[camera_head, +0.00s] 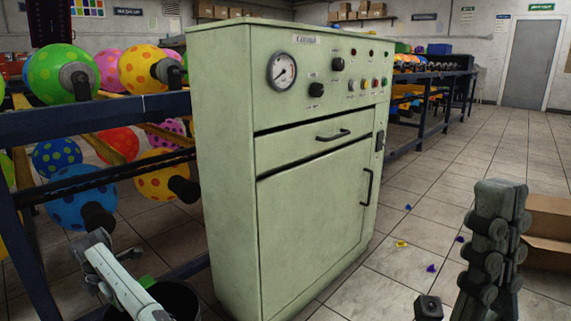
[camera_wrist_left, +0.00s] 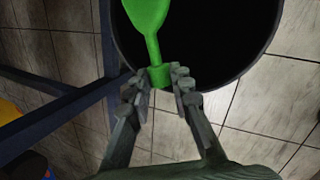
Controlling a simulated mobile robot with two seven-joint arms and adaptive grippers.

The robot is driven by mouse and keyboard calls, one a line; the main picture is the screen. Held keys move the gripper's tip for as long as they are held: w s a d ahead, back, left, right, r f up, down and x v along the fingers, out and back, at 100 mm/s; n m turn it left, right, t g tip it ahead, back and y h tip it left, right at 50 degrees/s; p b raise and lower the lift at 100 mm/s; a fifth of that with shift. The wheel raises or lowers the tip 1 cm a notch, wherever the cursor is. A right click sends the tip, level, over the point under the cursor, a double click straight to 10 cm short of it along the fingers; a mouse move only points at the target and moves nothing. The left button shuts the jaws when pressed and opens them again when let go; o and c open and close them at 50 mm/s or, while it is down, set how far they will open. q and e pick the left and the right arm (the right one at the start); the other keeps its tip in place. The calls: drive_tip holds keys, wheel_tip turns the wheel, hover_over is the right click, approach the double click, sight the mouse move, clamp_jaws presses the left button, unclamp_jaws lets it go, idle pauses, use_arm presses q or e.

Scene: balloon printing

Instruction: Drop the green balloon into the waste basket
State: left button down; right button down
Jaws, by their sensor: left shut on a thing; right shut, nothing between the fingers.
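The green balloon (camera_wrist_left: 147,14) is limp with a narrow neck. In the left wrist view my left gripper (camera_wrist_left: 160,76) is shut on its neck end, and its wide part lies over the dark opening of the waste basket (camera_wrist_left: 222,45). In the head view a bit of the green balloon (camera_head: 147,282) shows by the black waste basket (camera_head: 182,298) at the bottom left; my left arm covers part of both. How deep the balloon hangs cannot be told. My right gripper (camera_head: 503,190) is shut and empty at the lower right, away from the basket.
A pale green machine cabinet (camera_head: 312,215) with a gauge and knobs stands just right of the basket. A dark blue rack (camera_head: 110,118) with colourful balloons is at the left. Cardboard boxes (camera_head: 549,218) are at the right. Small coloured scraps (camera_head: 401,244) lie on the tiled floor.

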use_arm(q)
drive_tip(key=c, duration=1.3)
unclamp_jaws()
drive_tip(key=v, duration=1.2)
drive_tip(key=shift+a, duration=0.1)
